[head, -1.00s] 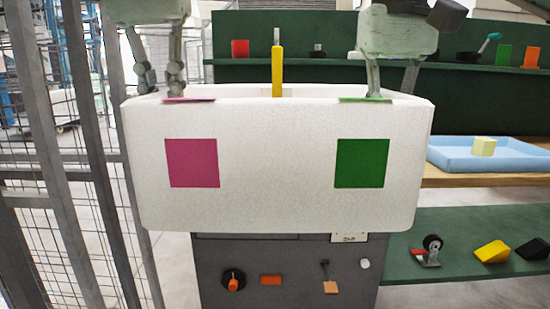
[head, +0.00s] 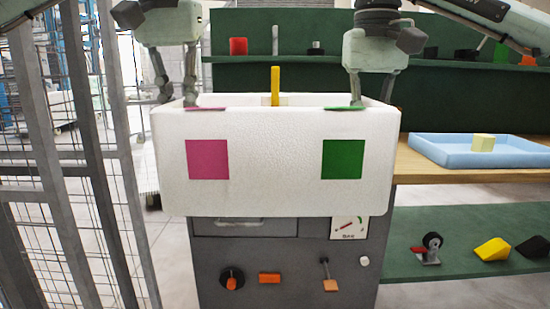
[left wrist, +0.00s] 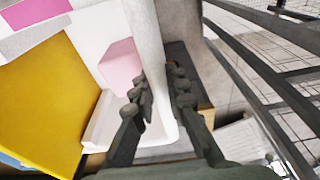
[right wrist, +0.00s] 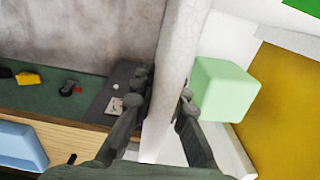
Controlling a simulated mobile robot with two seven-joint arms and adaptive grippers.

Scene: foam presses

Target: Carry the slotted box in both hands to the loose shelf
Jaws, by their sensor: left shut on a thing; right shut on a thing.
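The slotted box (head: 275,185) is a white foam box with a magenta square and a green square on its front. It is held up level in front of a grey cabinet. My left gripper (head: 178,98) is shut on its left wall, and my right gripper (head: 368,98) is shut on its right wall. In the left wrist view, my left fingers (left wrist: 158,98) straddle the wall beside a pink block (left wrist: 121,68). In the right wrist view, my right fingers (right wrist: 165,98) straddle the wall beside a green block (right wrist: 222,90). A yellow divider (head: 275,85) stands up inside the box.
A grey cabinet (head: 285,270) with knobs stands below and behind the box. A wooden bench holds a blue tray (head: 435,152) with a yellow block (head: 483,143). Green shelves (head: 470,220) carry small parts at right. Mesh fencing (head: 75,180) stands close at left.

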